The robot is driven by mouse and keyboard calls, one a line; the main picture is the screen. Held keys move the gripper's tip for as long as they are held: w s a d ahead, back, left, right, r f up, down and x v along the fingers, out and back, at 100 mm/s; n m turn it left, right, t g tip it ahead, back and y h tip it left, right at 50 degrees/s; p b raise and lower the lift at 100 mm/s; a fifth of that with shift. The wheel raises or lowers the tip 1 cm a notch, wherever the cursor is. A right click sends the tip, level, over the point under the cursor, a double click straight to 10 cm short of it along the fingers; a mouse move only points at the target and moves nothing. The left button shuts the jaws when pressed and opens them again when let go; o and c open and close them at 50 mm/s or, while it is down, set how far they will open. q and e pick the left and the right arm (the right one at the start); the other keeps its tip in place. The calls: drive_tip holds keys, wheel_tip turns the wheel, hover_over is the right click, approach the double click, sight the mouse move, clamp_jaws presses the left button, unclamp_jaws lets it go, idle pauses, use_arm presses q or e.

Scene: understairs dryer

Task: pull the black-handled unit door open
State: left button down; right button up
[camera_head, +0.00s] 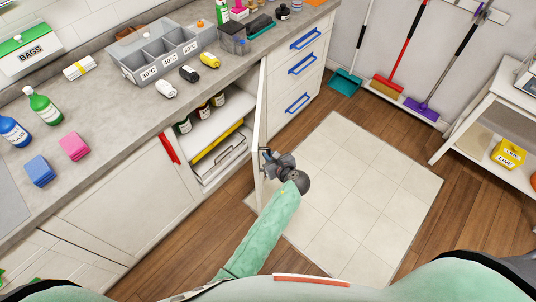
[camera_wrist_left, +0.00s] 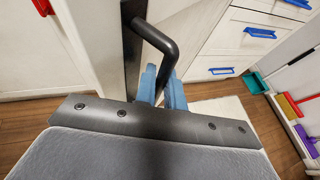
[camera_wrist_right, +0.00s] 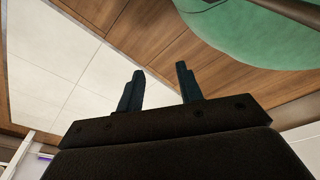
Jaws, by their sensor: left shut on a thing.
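The black-handled unit door (camera_head: 260,118) stands swung out from the counter, seen nearly edge-on in the head view. Its cabinet is open and shows shelves with bottles (camera_head: 201,112), a yellow item and pale stacked items. My left gripper (camera_head: 268,158) is at the door's outer side. In the left wrist view its blue fingers (camera_wrist_left: 163,85) are shut on the black handle (camera_wrist_left: 160,38), a bent bar. My right gripper (camera_wrist_right: 160,88) shows only in its own wrist view, its fingers apart and empty, above the floor.
Left of the opening is a closed door with a red handle (camera_head: 169,148). Right of it are drawers with blue handles (camera_head: 302,63). A pale floor mat (camera_head: 365,190) lies clear beside my left arm. A white shelf unit (camera_head: 480,108) stands at right.

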drive_tip(key=shift+d, duration=0.1)
use_arm(q)
drive_tip(key=c, duration=1.8)
unclamp_jaws()
use_arm(e)
drive_tip(key=shift+w, duration=0.1)
